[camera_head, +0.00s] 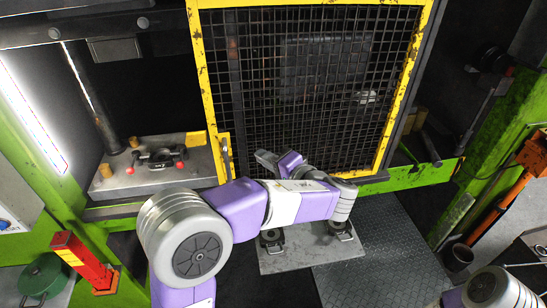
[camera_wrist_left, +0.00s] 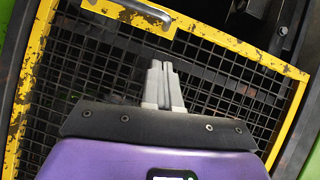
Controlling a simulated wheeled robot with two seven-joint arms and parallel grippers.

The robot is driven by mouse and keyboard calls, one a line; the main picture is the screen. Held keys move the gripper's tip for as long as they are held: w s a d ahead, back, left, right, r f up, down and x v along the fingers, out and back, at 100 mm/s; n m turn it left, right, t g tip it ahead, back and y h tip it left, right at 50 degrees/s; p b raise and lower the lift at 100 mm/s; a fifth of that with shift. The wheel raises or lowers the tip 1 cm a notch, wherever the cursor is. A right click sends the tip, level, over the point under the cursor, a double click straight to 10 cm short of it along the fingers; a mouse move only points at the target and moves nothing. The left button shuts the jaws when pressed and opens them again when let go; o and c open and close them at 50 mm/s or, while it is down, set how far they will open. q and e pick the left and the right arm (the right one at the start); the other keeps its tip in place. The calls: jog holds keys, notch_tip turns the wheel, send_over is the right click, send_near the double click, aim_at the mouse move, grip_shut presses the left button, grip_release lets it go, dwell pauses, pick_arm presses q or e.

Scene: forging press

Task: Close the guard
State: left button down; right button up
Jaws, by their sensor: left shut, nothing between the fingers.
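The guard (camera_head: 200,75) is a yellow-framed door with black wire mesh, in the upper middle of the head view. It covers the middle and right of the press opening; the left part is uncovered. A grey handle (camera_head: 226,157) is on its lower left frame. My left gripper (camera_head: 262,157) is in front of the lower mesh, right of the handle. In the left wrist view, its fingers (camera_wrist_left: 163,75) are shut and empty before the guard mesh (camera_wrist_left: 95,65); contact cannot be told. My right gripper is out of view.
A grey plate (camera_head: 185,178) with a black red-knobbed fixture lies in the uncovered left opening. Another grey plate (camera_head: 310,262) with black clamps is below my left forearm. A red post (camera_head: 80,258) stands lower left. Green press columns (camera_head: 500,160) flank the opening.

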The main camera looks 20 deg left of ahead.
pick_arm(q)
jog(key=a+f+p, duration=0.1)
jog(key=a, duration=0.7)
jog(key=shift+w+f, duration=0.2)
jog(key=shift+w, duration=0.25)
jog(key=shift+a, duration=0.1)
